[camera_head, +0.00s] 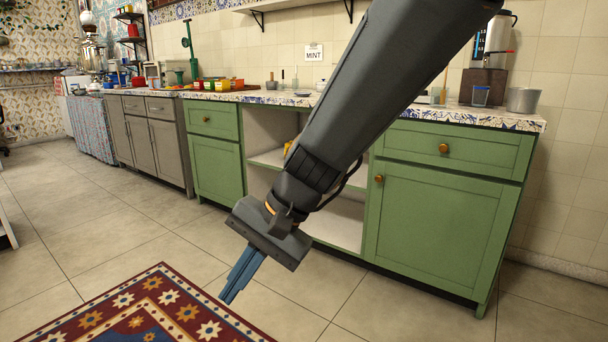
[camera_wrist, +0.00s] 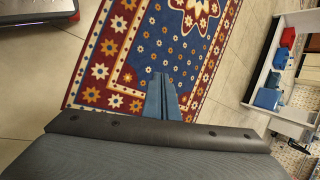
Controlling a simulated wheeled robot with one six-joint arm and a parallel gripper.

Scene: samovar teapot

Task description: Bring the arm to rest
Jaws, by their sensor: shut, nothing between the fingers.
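My gripper (camera_head: 229,297) hangs at the lower end of my dark grey arm in the head view, pointing down above the tiled floor near the edge of a patterned rug. Its blue fingers are shut with nothing between them. In the wrist view the gripper (camera_wrist: 162,80) shows as two blue fingers close together over the rug. My arm slants from the upper right of the head view down to the middle and covers part of the counter and cabinets.
Green cabinets (camera_head: 445,205) with an open shelf section stand behind my arm. The counter (camera_head: 470,117) carries a metal cup (camera_head: 523,100) and a coffee machine. The red and blue rug (camera_head: 150,312) lies on the floor. A white shelf unit with blue boxes (camera_wrist: 268,98) stands at the wrist view's right.

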